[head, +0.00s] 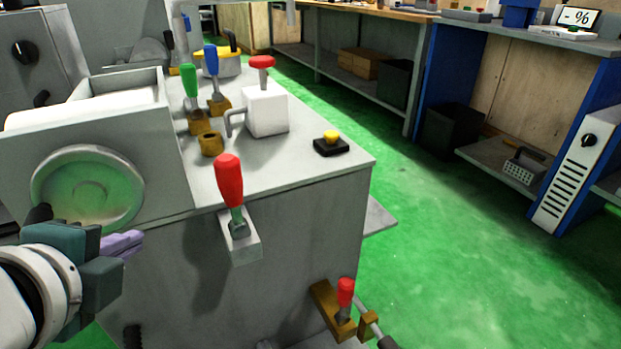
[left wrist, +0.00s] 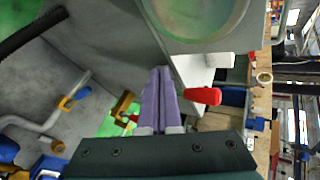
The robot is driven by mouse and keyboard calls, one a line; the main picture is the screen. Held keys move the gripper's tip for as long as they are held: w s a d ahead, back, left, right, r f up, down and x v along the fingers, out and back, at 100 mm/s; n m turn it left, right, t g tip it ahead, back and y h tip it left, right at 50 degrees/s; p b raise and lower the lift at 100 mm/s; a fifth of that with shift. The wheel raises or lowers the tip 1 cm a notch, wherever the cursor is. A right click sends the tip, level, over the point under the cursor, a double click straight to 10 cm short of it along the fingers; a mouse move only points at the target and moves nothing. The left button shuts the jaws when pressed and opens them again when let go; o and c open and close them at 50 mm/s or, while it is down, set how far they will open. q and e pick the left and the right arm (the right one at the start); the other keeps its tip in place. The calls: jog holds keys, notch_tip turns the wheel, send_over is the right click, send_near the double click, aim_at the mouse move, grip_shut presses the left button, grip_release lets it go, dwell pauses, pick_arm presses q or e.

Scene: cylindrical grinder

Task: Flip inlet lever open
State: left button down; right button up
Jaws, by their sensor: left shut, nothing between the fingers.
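A lever with a red handle (head: 345,292) sits on a brass valve body (head: 325,298) on a pipe low at the machine's right front; its handle stands upright. Another red-handled lever (head: 229,182) stands upright on a grey block on the machine's front face, and a red handle also shows in the left wrist view (left wrist: 203,96). No label shows which is the inlet lever. My left gripper (head: 142,239) has purple fingers, shut and empty, left of both levers and apart from them. Its fingers also show in the left wrist view (left wrist: 160,72). My right gripper is out of view.
The grey machine top (head: 300,152) carries green and blue handled levers, a white block with a red knob (head: 265,110), and a yellow button (head: 331,137). A round green-tinted disc (head: 88,188) is close above my left gripper. Green floor (head: 440,250) is open to the right.

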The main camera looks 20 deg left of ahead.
pick_arm(q)
jog(key=w+f+m+t+h+b, duration=0.2)
jog(key=w+f+m+t+b, duration=0.1)
jog(key=f+m+b, duration=0.7)
jog(key=w+f+m+t+h+b, duration=0.1)
jog(key=w+f+m+t+b, duration=0.15)
jog(key=f+m+b, duration=0.75)
notch_tip(320, 180, down, 30)
jog(key=s+d+m+g+h+b, duration=0.1)
jog(key=m+h+b, duration=0.4)
jog(key=m+b, duration=0.9)
jog(key=s+g+b, duration=0.1)
jog(key=g+b, duration=0.1)
jog(key=b, duration=0.5)
jog(key=shift+d+h+b, duration=0.2)
jog(key=shift+h+b, duration=0.1)
jog(key=shift+w+g, duration=0.1)
jog(key=shift+g, duration=0.15)
